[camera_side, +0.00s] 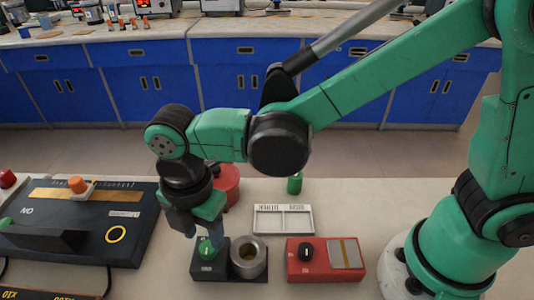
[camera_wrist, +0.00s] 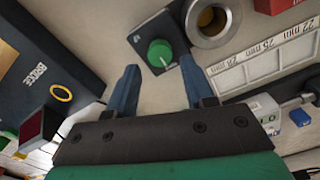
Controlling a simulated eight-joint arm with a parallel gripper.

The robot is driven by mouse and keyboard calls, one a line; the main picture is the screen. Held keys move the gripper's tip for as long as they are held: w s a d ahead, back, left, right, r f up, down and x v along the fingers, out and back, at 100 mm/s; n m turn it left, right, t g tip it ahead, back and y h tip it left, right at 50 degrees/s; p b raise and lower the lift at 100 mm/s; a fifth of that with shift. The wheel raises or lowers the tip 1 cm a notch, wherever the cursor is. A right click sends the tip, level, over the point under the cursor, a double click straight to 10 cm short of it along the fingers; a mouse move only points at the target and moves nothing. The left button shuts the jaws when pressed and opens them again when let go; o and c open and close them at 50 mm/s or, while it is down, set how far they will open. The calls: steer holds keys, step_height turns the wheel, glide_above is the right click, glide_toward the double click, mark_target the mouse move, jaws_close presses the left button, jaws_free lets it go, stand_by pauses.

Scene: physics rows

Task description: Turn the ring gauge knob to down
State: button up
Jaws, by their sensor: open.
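The ring gauge is a thick grey metal ring (camera_side: 249,257) beside a green knob (camera_side: 207,248) on a black base (camera_side: 208,271). In the wrist view the green knob (camera_wrist: 160,53) shows a pale pointer mark, and the metal ring (camera_wrist: 211,22) is to its upper right. I cannot clearly tell which way the pointer faces relative to the base. My gripper (camera_side: 203,232) points down over the knob and partly covers it in the side view. In the wrist view my gripper (camera_wrist: 158,68) is open, with one blue-grey finger on each side of the knob; contact is not visible.
A red box (camera_side: 305,270) with a black knob stands right of the ring. A white labelled tray (camera_side: 283,220) lies behind, near a green cylinder (camera_side: 295,185) and a red round object (camera_side: 229,182). A large black panel (camera_side: 60,250) fills the left.

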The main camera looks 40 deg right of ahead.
steer(key=shift+r, duration=1.2)
steer(key=d+r+m+t, duration=0.2)
steer(key=d+m+t, duration=0.1)
steer(key=d+m, duration=0.7)
steer(key=d+r+m+t, duration=0.2)
steer(key=d+m+t, duration=0.2)
steer(key=d+m, duration=0.7)
steer(key=shift+r+m, duration=0.2)
steer(key=shift+m, duration=0.6)
steer(key=shift+s, duration=0.1)
